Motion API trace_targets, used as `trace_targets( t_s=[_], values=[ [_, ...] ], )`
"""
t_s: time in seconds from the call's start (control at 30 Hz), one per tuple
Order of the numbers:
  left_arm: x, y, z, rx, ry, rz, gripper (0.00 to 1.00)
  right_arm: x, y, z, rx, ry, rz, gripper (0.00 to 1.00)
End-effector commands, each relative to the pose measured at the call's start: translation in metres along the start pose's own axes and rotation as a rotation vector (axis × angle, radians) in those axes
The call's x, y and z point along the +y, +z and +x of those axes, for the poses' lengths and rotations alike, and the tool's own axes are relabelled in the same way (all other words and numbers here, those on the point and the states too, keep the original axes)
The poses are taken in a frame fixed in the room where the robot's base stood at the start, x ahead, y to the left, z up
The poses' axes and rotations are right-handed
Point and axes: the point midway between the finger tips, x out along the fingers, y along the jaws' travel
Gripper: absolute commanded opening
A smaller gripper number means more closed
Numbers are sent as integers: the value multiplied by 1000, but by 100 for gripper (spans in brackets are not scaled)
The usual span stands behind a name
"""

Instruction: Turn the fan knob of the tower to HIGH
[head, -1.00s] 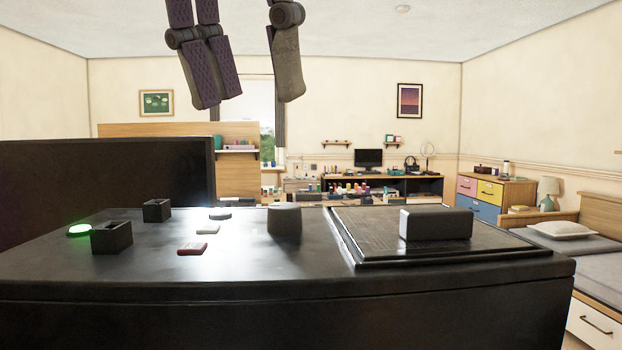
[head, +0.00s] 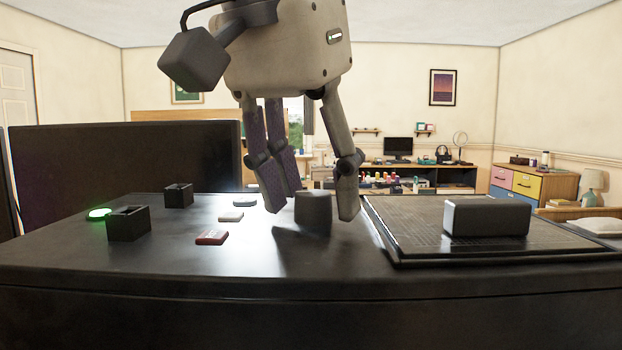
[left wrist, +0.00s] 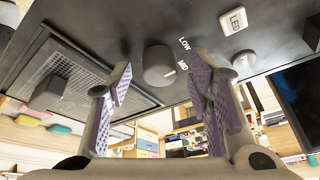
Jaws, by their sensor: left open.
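The fan knob (head: 312,212) is a dark grey round knob on the black tower's top (head: 150,262); it also shows in the left wrist view (left wrist: 158,66). In the left wrist view the knob lies ahead between the fingers, with gaps showing. My right gripper is not in view.
A raised mesh panel (head: 385,236) bearing a dark block (head: 487,218) is right of the knob. A red button (head: 211,238), small buttons, two black sockets and a green light (head: 99,214) are to its left. A dark monitor (head: 130,165) stands behind at left.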

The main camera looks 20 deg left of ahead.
Motion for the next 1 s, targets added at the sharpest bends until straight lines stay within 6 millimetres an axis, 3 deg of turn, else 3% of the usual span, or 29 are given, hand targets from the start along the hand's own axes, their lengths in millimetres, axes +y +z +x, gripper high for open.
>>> trace_targets(
  t_s=[0.07, 0.1, 0.3, 0.67, 1.0],
  values=[
    [0, 0, -1, 2, 0, 0, 47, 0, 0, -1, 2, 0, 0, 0],
    [0, 0, -2, 2, -1, 0, 42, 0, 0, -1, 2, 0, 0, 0],
    [0, 0, -2, 2, -1, 0, 0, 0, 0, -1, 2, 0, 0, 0],
    [-1, 0, -2, 6, 16, 42, 0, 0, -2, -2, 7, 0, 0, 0],
    [-3, 0, -2, 18, 112, 270, 0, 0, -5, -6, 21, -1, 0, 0]
  ],
)
